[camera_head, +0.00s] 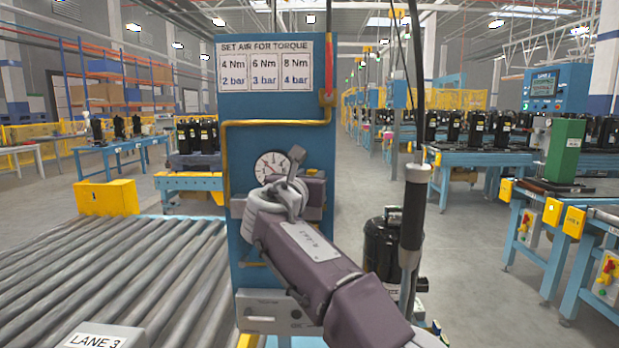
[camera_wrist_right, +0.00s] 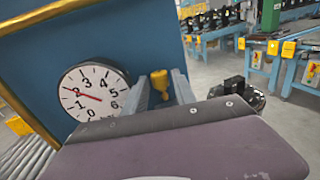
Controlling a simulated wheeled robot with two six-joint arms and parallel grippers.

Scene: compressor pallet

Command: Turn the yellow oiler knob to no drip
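The yellow oiler knob (camera_wrist_right: 160,82) shows in the right wrist view beside the gauge, with a rounded lower part. My right gripper (camera_wrist_right: 161,92) has its two grey fingers apart, one on each side of the knob in that view. I cannot tell whether they touch it. In the head view my right gripper (camera_head: 296,168) is in front of the blue panel (camera_head: 278,105), just right of the white dial gauge (camera_head: 270,168), and mostly hides the knob. The gauge (camera_wrist_right: 94,92) also shows in the wrist view, its red needle pointing left. My left gripper is not in view.
A yellow pipe (camera_head: 275,123) runs across the panel below a torque sign (camera_head: 265,66). A black hanging tool (camera_head: 414,205) and a black compressor (camera_head: 382,248) stand right of my arm. A roller conveyor (camera_head: 110,275) lies left.

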